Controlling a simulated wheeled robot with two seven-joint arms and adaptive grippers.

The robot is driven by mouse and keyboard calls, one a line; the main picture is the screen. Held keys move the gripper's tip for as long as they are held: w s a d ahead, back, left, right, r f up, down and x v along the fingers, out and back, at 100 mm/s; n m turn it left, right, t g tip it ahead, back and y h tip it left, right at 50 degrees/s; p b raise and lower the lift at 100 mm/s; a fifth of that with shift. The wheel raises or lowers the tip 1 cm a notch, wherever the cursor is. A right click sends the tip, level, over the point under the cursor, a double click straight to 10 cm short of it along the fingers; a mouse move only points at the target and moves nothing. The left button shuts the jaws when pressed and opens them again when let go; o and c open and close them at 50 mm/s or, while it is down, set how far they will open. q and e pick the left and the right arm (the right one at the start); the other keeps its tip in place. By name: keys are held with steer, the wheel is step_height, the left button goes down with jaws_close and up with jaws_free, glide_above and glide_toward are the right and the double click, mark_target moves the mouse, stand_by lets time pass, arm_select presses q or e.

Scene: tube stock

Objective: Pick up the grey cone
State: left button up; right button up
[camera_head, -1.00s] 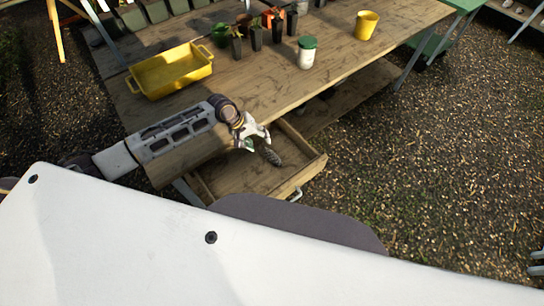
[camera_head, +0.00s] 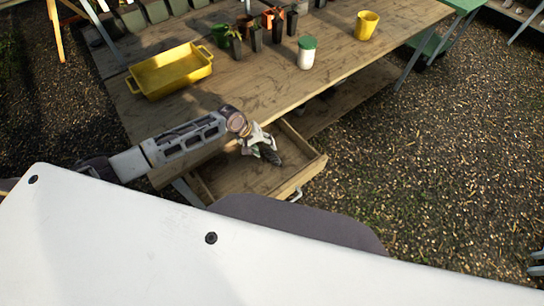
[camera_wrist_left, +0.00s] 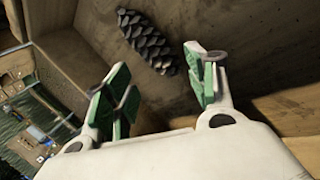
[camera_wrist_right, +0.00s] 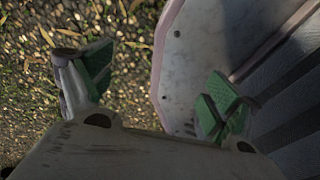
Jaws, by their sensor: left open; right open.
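The grey cone (camera_wrist_left: 147,42) is a dark grey pine cone lying inside the open wooden drawer (camera_head: 238,182). In the head view only part of the cone (camera_head: 270,154) shows beside my left gripper. My left gripper (camera_head: 262,147) is over the drawer. In the left wrist view my left gripper (camera_wrist_left: 160,90) is open, with green pads, and the cone lies beyond its fingertips, apart from them.
The wooden table (camera_head: 300,85) stands above the drawer. On it are a yellow tray (camera_head: 170,72), a white jar with a green lid (camera_head: 307,53), a yellow pot (camera_head: 366,25) and several potted seedlings. The drawer walls and table edge surround my left gripper closely.

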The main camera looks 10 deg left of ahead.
mark_target(267, 150)
arm_select(q)
steer(key=shift+x, duration=1.5)
steer(key=shift+s, duration=0.1)
steer(key=c, duration=0.9)
steer(key=shift+f, duration=0.1)
arm_select(e)
steer(key=shift+a, duration=0.1)
